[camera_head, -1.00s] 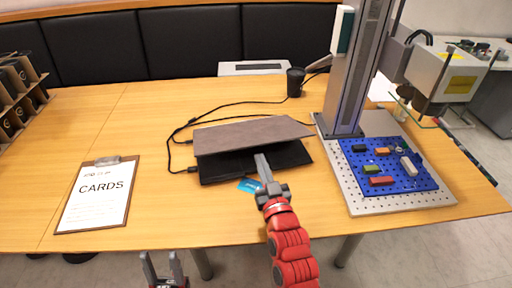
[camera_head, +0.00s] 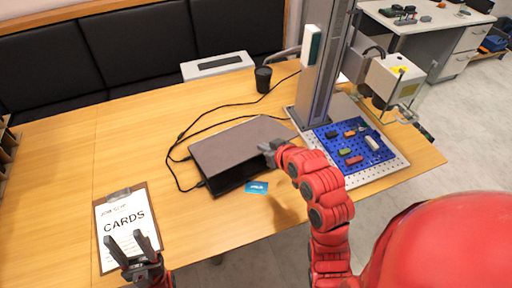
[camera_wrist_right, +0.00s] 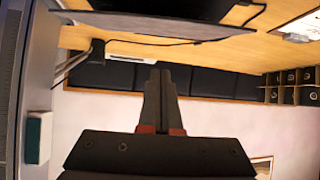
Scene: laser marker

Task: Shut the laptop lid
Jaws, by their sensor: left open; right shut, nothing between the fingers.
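The dark laptop (camera_head: 235,146) lies on the wooden table with its brown-grey lid lowered close to the base. A dark gap shows under the lid's front edge, so it looks not fully flat. My right gripper (camera_head: 267,151) is shut and empty at the lid's right front part; I cannot tell whether it touches. In the right wrist view its closed fingers (camera_wrist_right: 160,95) point at the wall, and the laptop (camera_wrist_right: 165,24) shows at the top, apart from them in the picture. My left gripper (camera_head: 134,245) is open and empty over the clipboard's lower part.
A clipboard with a CARDS sheet (camera_head: 122,215) lies at the left. A blue card (camera_head: 256,187) lies before the laptop. The laser marker column (camera_head: 320,70) and blue pegboard (camera_head: 352,152) are at the right.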

